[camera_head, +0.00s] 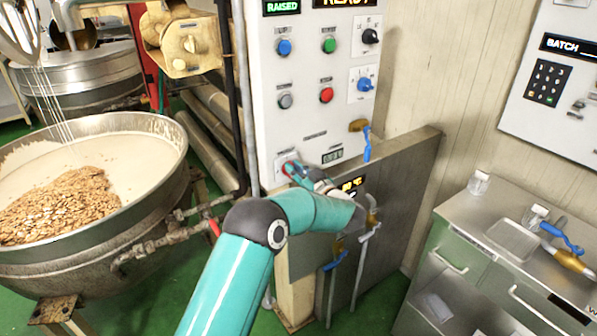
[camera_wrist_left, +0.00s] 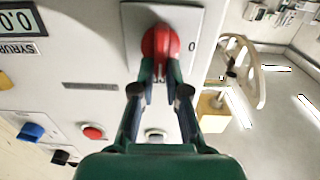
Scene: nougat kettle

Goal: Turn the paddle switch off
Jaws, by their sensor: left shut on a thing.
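The paddle switch (camera_wrist_left: 160,41) is a red knob on a light plate in the wrist view, with a "0" mark beside it. In the head view its plate (camera_head: 286,157) sits low on the white control panel (camera_head: 303,120). My left gripper (camera_wrist_left: 160,78) is shut on the red knob, one finger at each side. In the head view the left gripper (camera_head: 294,171) is at the plate, and my teal arm and wrist partly hide it. My right gripper is in neither view.
Blue, green, red and grey buttons and dark and blue knobs sit higher on the panel. Blue-handled valves (camera_head: 338,257) hang below right. A large kettle (camera_head: 95,265) of nougat mix stands left. A steel counter (camera_head: 460,215) with tools is at right.

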